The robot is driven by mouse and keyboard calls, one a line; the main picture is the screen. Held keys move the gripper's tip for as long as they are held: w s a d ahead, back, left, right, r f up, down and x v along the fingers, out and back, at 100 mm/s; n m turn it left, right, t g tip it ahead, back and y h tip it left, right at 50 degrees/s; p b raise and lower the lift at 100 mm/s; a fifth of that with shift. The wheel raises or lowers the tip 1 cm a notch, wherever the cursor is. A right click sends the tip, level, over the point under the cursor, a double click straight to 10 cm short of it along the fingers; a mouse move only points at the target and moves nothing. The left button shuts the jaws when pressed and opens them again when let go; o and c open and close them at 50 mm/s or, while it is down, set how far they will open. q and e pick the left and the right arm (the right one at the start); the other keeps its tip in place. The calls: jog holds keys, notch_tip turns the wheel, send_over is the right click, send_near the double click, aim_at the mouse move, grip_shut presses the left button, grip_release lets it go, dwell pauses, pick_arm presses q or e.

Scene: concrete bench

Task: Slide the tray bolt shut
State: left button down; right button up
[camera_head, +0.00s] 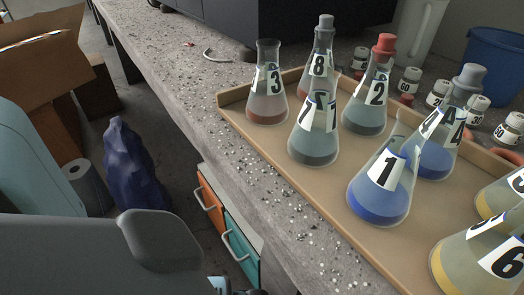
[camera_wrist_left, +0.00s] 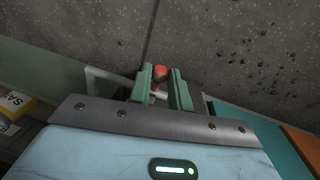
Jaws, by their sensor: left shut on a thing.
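In the left wrist view, the two green fingers of my left gripper (camera_wrist_left: 163,92) are closed around a small part with a red knob (camera_wrist_left: 160,72). This looks like the bolt's handle; a short pale piece shows below the red end. The fingers hide most of the bolt and whatever it slides into, so I cannot tell its position. In the head view, the wooden tray (camera_head: 328,197) lies on the bench and holds several numbered flasks. The bolt is not visible there. My right gripper is in neither view.
Several stoppered or open flasks, such as flask 1 (camera_head: 383,185) and flask 3 (camera_head: 267,88), stand near the tray's edge. Orange (camera_head: 211,200) and teal (camera_head: 241,245) drawers with handles sit below the bench. A purple bag (camera_head: 130,165) stands on the floor at left.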

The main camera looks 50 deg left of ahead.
pick_arm(q)
jog(key=c, duration=1.3)
grip_release()
jog(key=shift+s+d, duration=0.1)
jog(key=shift+d, duration=0.25)
jog(key=shift+c, duration=0.2)
jog(key=shift+o, duration=0.2)
jog(key=shift+a, duration=0.1)
jog(key=shift+a+r+p, duration=0.1)
jog(key=shift+r+p, duration=0.2)
jog(key=shift+r, duration=0.2)
jog(key=r+p, duration=0.1)
jog(key=r, duration=0.1)
jog(key=r+p, duration=0.1)
jog(key=r, duration=0.1)
jog(key=a+r+p, duration=0.1)
jog(key=r, duration=0.1)
jog(key=shift+r+p, duration=0.35)
jog(key=shift+p, duration=0.1)
